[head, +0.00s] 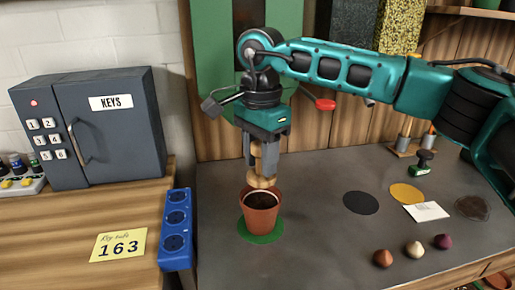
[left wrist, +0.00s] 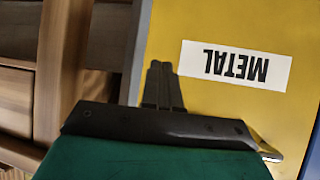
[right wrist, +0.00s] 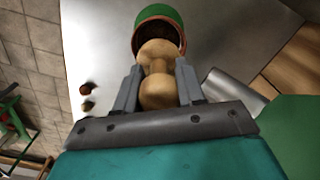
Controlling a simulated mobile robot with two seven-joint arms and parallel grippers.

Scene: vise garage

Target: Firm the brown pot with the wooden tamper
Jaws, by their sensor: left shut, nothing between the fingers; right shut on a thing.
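The brown pot (head: 262,219) stands upright on a green disc (head: 260,238) on the grey bench, with dark soil (head: 261,200) inside. My right gripper (head: 263,163) is above the pot, pointing down, shut on the wooden tamper (head: 260,182). The tamper's rounded lower end is at the pot's back rim in the head view; I cannot tell whether it touches the soil. In the right wrist view the tamper (right wrist: 157,92) sits between the fingers, with the pot's mouth beyond it. My left gripper (left wrist: 162,85) is shut and empty before a yellow surface labelled METAL.
A blue socket strip (head: 176,230) lies left of the pot. A dark key safe (head: 90,125) and a yellow note (head: 118,245) reading 163 are further left. Coloured discs, a white card (head: 426,211) and three small bulb-like items (head: 414,249) lie to the right.

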